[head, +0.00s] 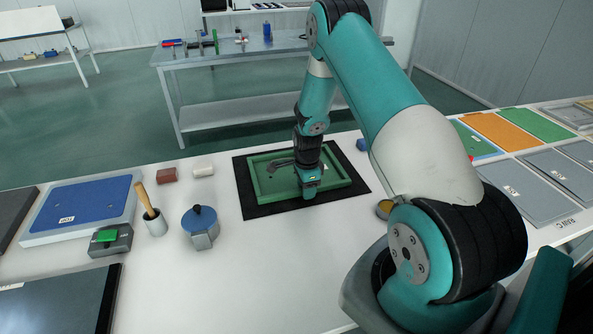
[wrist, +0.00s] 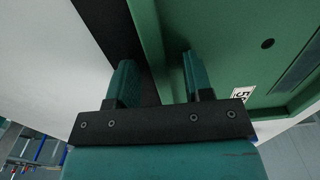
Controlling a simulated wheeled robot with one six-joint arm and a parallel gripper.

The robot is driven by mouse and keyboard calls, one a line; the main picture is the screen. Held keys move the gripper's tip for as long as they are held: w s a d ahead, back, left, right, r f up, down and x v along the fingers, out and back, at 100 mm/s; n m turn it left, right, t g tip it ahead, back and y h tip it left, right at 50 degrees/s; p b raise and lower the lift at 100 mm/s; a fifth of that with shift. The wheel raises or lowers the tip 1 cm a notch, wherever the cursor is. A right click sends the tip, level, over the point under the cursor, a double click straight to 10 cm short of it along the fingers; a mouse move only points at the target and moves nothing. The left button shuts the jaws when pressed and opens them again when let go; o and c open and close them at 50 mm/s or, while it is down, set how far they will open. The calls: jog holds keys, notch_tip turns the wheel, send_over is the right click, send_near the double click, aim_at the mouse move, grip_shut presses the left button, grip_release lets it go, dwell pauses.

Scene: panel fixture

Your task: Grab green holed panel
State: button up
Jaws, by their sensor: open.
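The green holed panel (head: 267,184) lies on a black mat (head: 245,205) in the middle of the white table in the head view. It has a raised rim and a recessed middle. My gripper (head: 309,192) is at the panel's near edge, pointing down. In the wrist view my gripper (wrist: 158,75) is open. One finger is over the black mat outside the rim and the other is over the inside of the green panel (wrist: 230,45), which shows a dark hole and a white label. The rim runs between the fingers. Whether the fingers touch it I cannot tell.
A blue-topped holder (head: 200,228), a cup with a wooden-handled tool (head: 154,222) and a green-topped block (head: 110,240) stand left of the mat. A blue panel (head: 80,207) lies farther left. Flat panels (head: 497,130) lie at right. White table is clear in front of the mat.

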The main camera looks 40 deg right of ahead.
grip_shut()
jog(key=shift+r, duration=0.1)
